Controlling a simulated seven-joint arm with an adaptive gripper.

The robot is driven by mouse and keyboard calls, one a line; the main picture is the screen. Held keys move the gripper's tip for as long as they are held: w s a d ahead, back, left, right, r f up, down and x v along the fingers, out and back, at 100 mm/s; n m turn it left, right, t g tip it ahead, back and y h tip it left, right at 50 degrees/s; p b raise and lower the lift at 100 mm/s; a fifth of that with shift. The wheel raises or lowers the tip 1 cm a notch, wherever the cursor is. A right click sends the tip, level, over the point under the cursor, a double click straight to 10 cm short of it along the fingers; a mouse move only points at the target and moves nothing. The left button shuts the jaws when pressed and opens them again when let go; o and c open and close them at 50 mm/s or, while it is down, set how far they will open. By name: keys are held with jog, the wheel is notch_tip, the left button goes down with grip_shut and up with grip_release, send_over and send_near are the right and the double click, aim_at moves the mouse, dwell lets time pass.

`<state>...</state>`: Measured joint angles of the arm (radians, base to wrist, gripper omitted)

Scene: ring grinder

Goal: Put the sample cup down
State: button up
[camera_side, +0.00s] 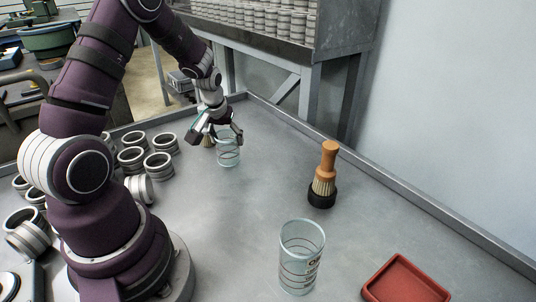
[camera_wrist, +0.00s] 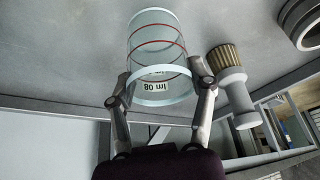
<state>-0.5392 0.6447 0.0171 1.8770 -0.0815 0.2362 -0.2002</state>
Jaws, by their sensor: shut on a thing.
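The sample cup is a small clear glass with thin rings; it stands upright between my fingers in the side view (camera_side: 229,156) and fills the upper middle of the wrist view (camera_wrist: 157,48), where red rings and a volume label show. My gripper (camera_side: 221,138) is shut on the cup near its rim, with one finger on each side, also in the wrist view (camera_wrist: 160,88). The cup's base is at or very close to the table top; I cannot tell whether it touches.
A brush with a pale handle (camera_wrist: 236,92) lies or stands close beside the cup. An orange-handled brush (camera_side: 325,172), a larger glass (camera_side: 301,258) and a red tray (camera_side: 405,283) are nearer the side camera. Several metal rings (camera_side: 159,165) are at left. The middle table is clear.

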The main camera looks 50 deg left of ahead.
jog(key=shift+f, duration=0.6)
jog(key=shift+f, duration=0.1)
jog(key=o, duration=1)
jog(key=shift+o, duration=0.2)
jog(key=v, duration=1.2)
jog(key=s+d+r+m+t+h, duration=0.1)
jog(key=s+d+r+m, duration=0.1)
jog(key=d, duration=0.6)
jog(key=s+d+r+m+t+h, duration=0.1)
jog(key=s+d+r+m+h, duration=0.1)
jog(key=s+d+m, duration=0.3)
jog(key=d+r+m, duration=0.1)
jog(key=d+m, duration=0.1)
jog(key=shift+s+d+r, duration=0.15)
jog(key=shift+d+r, duration=0.15)
jog(key=shift+d, duration=0.05)
